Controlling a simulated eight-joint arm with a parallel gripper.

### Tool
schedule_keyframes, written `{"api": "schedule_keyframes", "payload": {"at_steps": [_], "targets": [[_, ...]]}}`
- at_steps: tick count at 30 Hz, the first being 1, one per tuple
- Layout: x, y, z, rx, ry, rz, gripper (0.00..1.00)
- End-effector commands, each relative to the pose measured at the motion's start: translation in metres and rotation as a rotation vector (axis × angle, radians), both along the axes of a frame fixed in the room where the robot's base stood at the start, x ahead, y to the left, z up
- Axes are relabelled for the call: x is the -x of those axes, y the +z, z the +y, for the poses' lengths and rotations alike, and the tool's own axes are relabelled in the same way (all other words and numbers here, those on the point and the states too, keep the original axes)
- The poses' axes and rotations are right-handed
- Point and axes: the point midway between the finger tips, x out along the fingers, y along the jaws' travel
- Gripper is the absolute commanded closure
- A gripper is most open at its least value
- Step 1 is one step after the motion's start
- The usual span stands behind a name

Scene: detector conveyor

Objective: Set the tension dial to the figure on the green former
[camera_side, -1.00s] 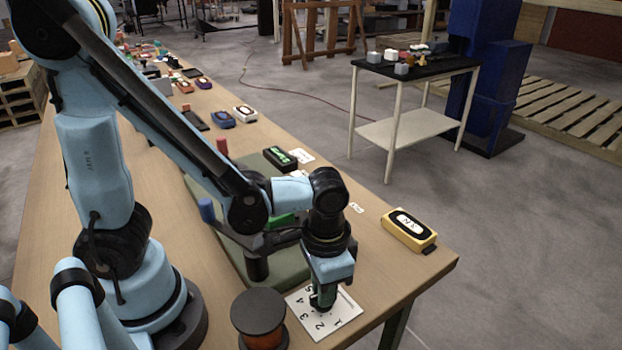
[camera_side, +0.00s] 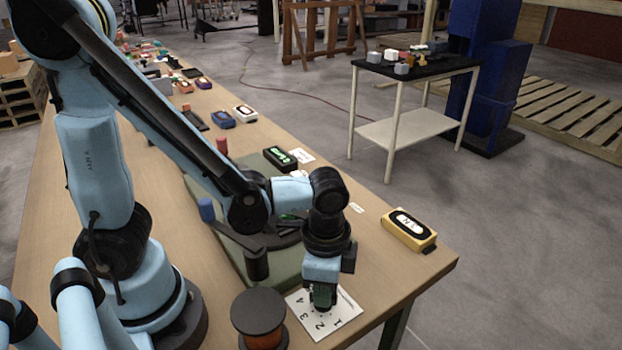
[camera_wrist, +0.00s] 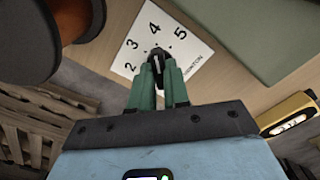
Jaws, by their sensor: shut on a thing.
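The tension dial (camera_side: 345,317) is a white card with figures 1 to 5 and a dark knob at its middle, near the table's front edge. It also shows in the wrist view (camera_wrist: 193,72), with 2, 3, 4 and 5 visible. My gripper (camera_side: 322,305) points down over it. In the wrist view its green fingers (camera_wrist: 158,70) are shut on the dark knob (camera_wrist: 157,56). The pointer's exact setting is hard to tell. A green patch (camera_side: 289,217), perhaps the green former, barely shows behind my arm; no figure on it is readable.
A dark-flanged spool (camera_side: 258,312) stands just left of the dial. A yellow box with a white label (camera_side: 408,232) lies to the right. A black box with green lit marks (camera_side: 281,159) sits behind, by the olive base (camera_side: 278,286). Several small boxes line the table's back.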

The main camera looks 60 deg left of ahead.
Motion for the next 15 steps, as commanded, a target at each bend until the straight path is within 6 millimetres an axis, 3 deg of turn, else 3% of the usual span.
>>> {"api": "schedule_keyframes", "payload": {"at_steps": [10, 11, 15], "targets": [[-0.0001, 0.0, -0.0001, 0.0, -0.002, 0.0, 1.0], [-0.0001, 0.0, -0.0001, 0.0, -0.002, 0.0, 0.81], [-0.0001, 0.0, -0.0001, 0.0, -0.001, 0.0, 0.6]]}}
